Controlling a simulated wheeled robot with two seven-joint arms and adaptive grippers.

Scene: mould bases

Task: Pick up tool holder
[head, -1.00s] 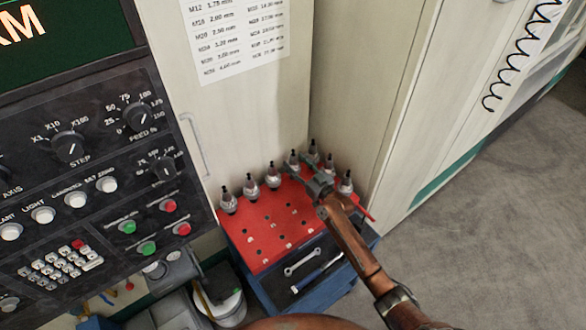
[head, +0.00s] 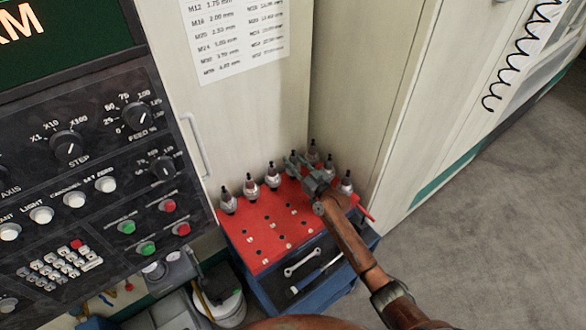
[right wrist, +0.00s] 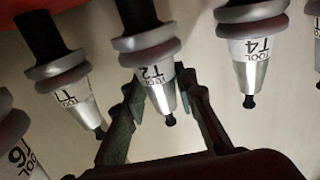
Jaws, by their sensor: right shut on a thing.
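Several silver tool holders with dark tips stand along the back and right edges of the red-topped tool cart (head: 258,232). My right gripper (head: 301,166) reaches in from the lower right to the back corner of this row. In the right wrist view, the gripper (right wrist: 158,88) has one finger on each side of the tool holder marked T2 (right wrist: 152,62) and is shut on it. The holders marked T1 (right wrist: 72,88) and T4 (right wrist: 248,55) stand on either side of it. The fingers partly hide the held holder in the head view. My left gripper is not in view.
The machine control panel (head: 85,170) stands on the left. Cream cabinet walls (head: 250,120) rise close behind and right of the cart. A wrench (head: 302,263) lies in the cart's front tray. A bucket (head: 222,303) stands lower left. Grey floor (head: 480,240) is clear at right.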

